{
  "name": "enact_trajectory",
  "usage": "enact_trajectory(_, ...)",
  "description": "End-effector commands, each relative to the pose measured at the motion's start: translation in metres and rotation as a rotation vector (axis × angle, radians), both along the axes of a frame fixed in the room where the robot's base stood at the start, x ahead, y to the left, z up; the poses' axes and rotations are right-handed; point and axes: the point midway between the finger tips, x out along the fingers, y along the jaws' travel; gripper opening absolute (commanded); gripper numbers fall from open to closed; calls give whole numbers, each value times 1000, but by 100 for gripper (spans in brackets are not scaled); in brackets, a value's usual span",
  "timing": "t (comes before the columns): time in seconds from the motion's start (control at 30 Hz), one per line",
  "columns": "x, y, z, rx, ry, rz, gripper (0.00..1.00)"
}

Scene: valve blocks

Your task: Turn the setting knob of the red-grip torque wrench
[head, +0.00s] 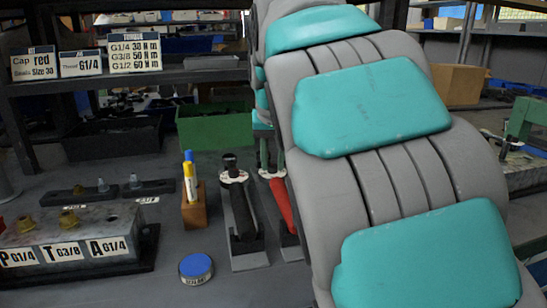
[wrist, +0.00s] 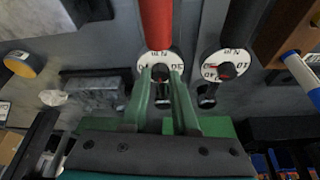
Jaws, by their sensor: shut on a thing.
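The red-grip torque wrench shows in the wrist view with its red grip (wrist: 157,24) at the top and a white dial (wrist: 159,60) below it. My gripper (wrist: 161,76) has its two green fingers shut on the dark setting knob (wrist: 161,92) under that dial. The dial's figures are partly covered by the fingers and too small to read surely. In the head view the red grip (head: 283,204) lies in a holder, partly hidden by my large grey and teal arm. The black-grip wrench (head: 240,205) lies beside it on the left; its dial (wrist: 226,65) also shows in the wrist view.
A wooden pen holder (head: 194,210) and a blue-lidded tin (head: 196,267) stand left of the wrenches. A valve block (head: 75,240) marked P, T, A is at far left. Signs (head: 134,53) stand on the shelf. A green bin (head: 214,126) is behind the wrenches.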

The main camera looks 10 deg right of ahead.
Motion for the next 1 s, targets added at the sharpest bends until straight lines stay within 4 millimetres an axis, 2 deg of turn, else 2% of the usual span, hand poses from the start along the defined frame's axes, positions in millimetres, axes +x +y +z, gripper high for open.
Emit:
enact_trajectory(0.53,0,0,0,1,2,-22,0)
enact_trajectory(0.57,0,0,0,1,2,-22,31)
enact_trajectory(0.6,0,0,0,1,1,-22,35)
enact_trajectory(0.8,0,0,0,1,1,-22,58)
enact_trajectory(1.0,0,0,0,1,1,-22,58)
